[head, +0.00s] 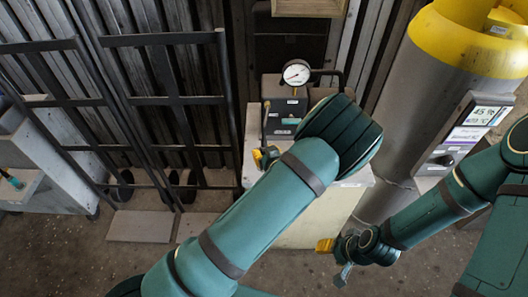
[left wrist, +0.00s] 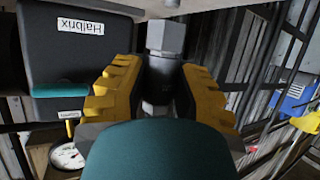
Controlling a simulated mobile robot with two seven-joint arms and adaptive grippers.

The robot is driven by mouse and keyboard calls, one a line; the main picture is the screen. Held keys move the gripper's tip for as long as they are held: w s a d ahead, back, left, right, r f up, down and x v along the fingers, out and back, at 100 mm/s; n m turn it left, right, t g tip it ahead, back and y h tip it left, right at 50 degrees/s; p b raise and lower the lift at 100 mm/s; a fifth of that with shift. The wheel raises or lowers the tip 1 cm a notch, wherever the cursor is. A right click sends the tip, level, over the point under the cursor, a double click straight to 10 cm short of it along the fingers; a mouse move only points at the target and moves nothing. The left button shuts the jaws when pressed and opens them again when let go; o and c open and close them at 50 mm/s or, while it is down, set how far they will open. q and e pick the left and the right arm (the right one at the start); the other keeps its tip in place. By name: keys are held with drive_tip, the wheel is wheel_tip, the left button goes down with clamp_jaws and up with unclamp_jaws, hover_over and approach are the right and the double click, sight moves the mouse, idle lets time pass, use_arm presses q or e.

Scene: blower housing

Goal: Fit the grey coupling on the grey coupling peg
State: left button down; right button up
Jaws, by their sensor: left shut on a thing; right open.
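The grey coupling (left wrist: 165,38), with a light hexagonal end and a darker body, is between the yellow fingers of my left gripper (left wrist: 155,95) in the left wrist view. The gripper is shut on it. In the head view my left gripper (head: 265,157) is mostly hidden behind my own arm, in front of the black housing (head: 284,121), and the coupling cannot be made out. I cannot pick out the grey coupling peg in either view. My right gripper (head: 335,258) is open and empty, low and to the right of the bench.
A pressure gauge (head: 296,73) stands on the housing, with a black handle beside it. The pale bench (head: 318,221) is partly covered by my arm. A large yellow-topped grey cylinder (head: 415,95) stands right. Dark metal racks (head: 165,100) stand left.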

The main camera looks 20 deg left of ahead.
use_arm(q)
drive_tip(key=shift+f+b, duration=1.2)
drive_tip(key=shift+f, duration=0.3)
drive_tip(key=c, duration=0.7)
unclamp_jaws()
drive_tip(key=shift+c, duration=0.2)
drive_tip(key=shift+s+d, duration=0.1)
drive_tip(key=v, duration=1.1)
drive_tip(key=shift+s+d, duration=0.15)
drive_tip(key=shift+s, duration=0.15)
drive_tip(key=shift+r, duration=0.15)
